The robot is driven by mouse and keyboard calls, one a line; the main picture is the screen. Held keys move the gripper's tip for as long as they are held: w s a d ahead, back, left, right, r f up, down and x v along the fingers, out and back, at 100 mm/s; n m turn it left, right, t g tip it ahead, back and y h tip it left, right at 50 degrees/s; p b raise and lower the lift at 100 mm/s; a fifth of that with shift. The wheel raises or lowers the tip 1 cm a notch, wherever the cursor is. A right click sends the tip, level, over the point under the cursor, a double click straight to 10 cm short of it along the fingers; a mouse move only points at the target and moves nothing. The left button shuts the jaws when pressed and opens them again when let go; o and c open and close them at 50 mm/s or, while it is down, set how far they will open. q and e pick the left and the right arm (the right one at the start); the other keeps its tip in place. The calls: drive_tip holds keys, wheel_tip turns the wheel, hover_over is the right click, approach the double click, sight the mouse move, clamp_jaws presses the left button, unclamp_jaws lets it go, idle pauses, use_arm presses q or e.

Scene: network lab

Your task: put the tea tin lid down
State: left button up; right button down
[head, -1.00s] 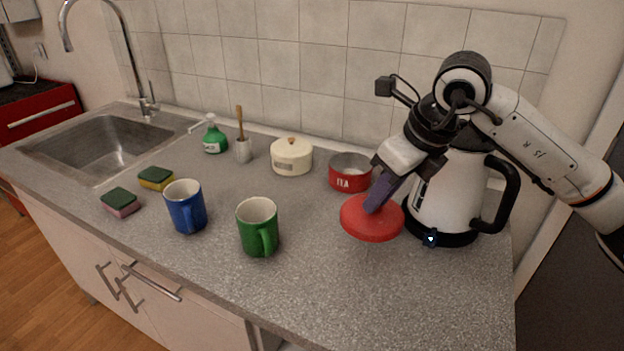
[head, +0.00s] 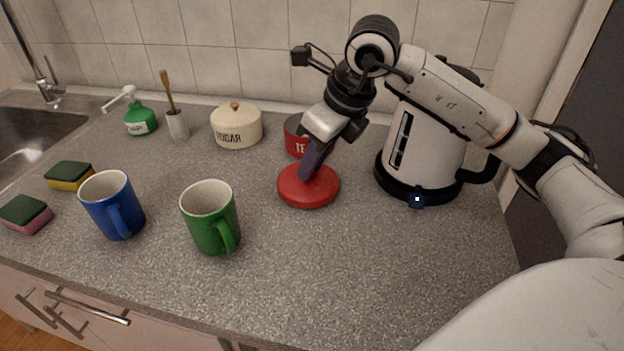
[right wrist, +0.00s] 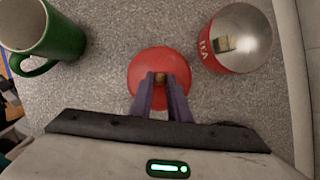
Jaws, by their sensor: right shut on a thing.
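The red tea tin lid (head: 308,190) is a flat round disc, level at the countertop in front of the tea tin. It also shows in the right wrist view (right wrist: 147,68). My right gripper (head: 308,174) is shut on the lid's knob from above, with its purple fingers (right wrist: 160,84) around the small wooden knob. Whether the lid touches the counter is hard to tell. The open red tea tin (head: 295,141) stands just behind, partly hidden by my gripper; its shiny inside shows in the right wrist view (right wrist: 240,38). My left gripper is not in view.
A white kettle (head: 428,145) on a black base stands right of the lid. A green mug (head: 210,218) and a blue mug (head: 112,205) stand to the left. A cream sugar tin (head: 237,127) is at the back. The counter (head: 350,270) in front of the lid is clear.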

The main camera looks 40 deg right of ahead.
wheel_tip(320, 180, down, 2)
drive_tip(key=shift+w+f+b, duration=0.1)
drive_tip(key=shift+b, duration=0.25)
drive_tip(key=c, duration=1.7)
unclamp_jaws()
drive_tip(key=shift+r, duration=0.5)
drive_tip(key=p+v, duration=0.1)
drive_tip(key=v, duration=1)
drive_tip(key=shift+s+d+r, duration=0.1)
drive_tip(key=shift+s, duration=0.15)
